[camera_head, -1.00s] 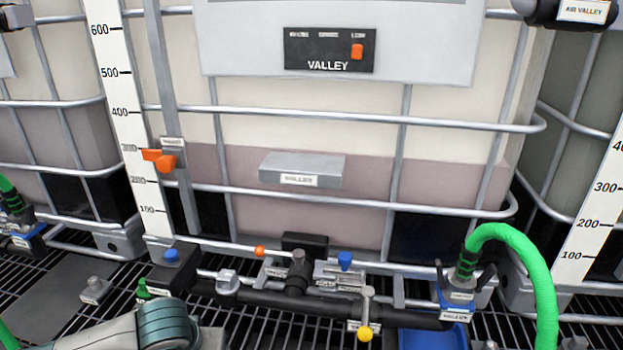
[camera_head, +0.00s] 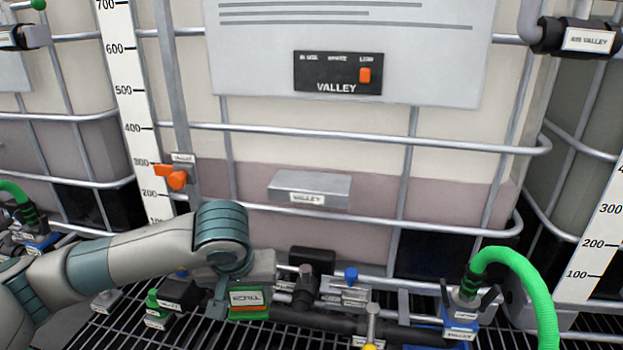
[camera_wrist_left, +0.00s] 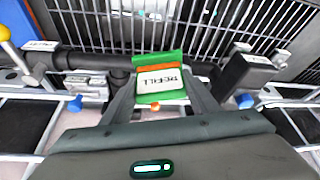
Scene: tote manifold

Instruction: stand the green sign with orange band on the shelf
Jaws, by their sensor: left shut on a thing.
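The green sign with an orange band (camera_head: 249,308) is in my left gripper (camera_head: 230,290), low and left of centre in the head view. In the left wrist view the sign (camera_wrist_left: 160,84) sits between the two fingers of the left gripper (camera_wrist_left: 158,96), its white label upside down in that picture. The gripper is shut on it. The shelf (camera_head: 310,186) is a small grey ledge labelled VALLEY on the tank front. Its top looks bare. The sign is below and left of the shelf, apart from it. My right gripper is out of view.
Horizontal cage bars (camera_head: 400,134) cross the tank above and below the shelf. Dark pipework (camera_head: 330,318) with valves runs near the sign. A green hose (camera_head: 535,285) stands at right. An orange marker (camera_head: 176,179) is at left. The space before the shelf is clear.

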